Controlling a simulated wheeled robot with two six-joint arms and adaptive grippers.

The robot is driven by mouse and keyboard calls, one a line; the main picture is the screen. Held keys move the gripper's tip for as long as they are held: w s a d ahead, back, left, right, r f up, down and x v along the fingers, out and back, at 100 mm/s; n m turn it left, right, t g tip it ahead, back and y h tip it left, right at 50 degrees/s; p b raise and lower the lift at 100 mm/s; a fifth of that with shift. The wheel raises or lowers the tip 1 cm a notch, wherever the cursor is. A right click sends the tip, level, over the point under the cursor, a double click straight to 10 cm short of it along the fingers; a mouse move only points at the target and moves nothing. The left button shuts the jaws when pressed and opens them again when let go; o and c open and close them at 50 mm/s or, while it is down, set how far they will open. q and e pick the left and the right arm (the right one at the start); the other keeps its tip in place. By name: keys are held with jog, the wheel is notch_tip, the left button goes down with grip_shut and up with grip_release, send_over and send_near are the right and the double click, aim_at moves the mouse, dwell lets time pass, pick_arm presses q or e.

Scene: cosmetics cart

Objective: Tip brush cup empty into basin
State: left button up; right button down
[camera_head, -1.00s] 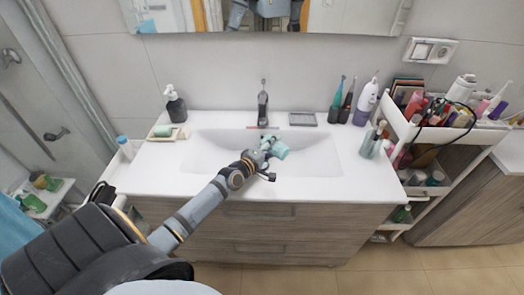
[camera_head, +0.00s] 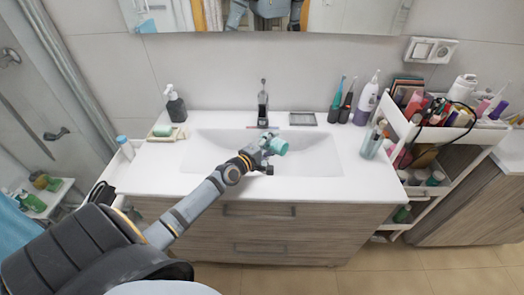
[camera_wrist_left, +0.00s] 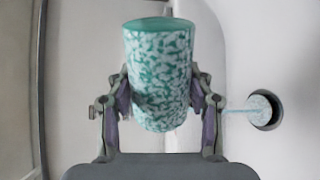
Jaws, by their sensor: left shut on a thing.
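The brush cup (camera_head: 279,146) is a teal cylinder, seen over the basin (camera_head: 318,155) in the head view. In the left wrist view the cup (camera_wrist_left: 158,80) is speckled teal and white, with a plain green end at the top. My left gripper (camera_head: 268,149) is shut on the cup's sides, one finger on each side. In the head view the cup lies tilted well over, nearly level. Its inside is hidden, so I cannot tell whether anything is in it. My right gripper is not in view.
The tap (camera_head: 263,103) stands behind the basin. A soap bottle (camera_head: 175,104) and a soap dish (camera_head: 165,133) are on the left counter. A tumbler (camera_head: 372,143) stands on the right, beside the crowded cart (camera_head: 400,123). A thin pale-blue streak meets the drain (camera_wrist_left: 264,110).

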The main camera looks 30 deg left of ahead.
aim_at(280, 141)
pick_arm(q)
jog(key=shift+d+m, duration=0.1)
jog(key=shift+m, duration=0.2)
jog(key=shift+d+f+m+y, duration=0.3)
jog(key=shift+f+m, duration=0.25)
jog(key=shift+m, duration=0.45)
jog(key=shift+d+r+m+p, duration=0.25)
jog(key=shift+m+p, duration=0.15)
jog(key=shift+p, duration=0.15)
jog(key=shift+d+r, duration=0.1)
jog(key=shift+d, duration=0.05)
jog(key=r+m+p, duration=0.1)
jog(key=m+p, duration=0.1)
jog(key=d+r+m+y+p, duration=0.1)
jog(key=m+p, duration=0.1)
jog(key=r+m+p, duration=0.2)
jog(key=shift+s+d+m+t+p, duration=0.1)
jog(key=shift+d+m+t+p, duration=0.2)
jog(key=shift+d+m+p, duration=0.1)
jog(key=d+r+m+p, duration=0.1)
jog(key=m+p, duration=0.1)
jog(key=d+m+p, duration=0.2)
jog(key=m, duration=0.1)
jog(key=d+r+m+t+y+p, duration=0.1)
jog(key=m+p, duration=0.1)
jog(key=shift+s+d+r+m+p, duration=0.25)
jog(key=shift+d+r+m+p, duration=0.05)
jog(key=shift+d+r+p, duration=0.1)
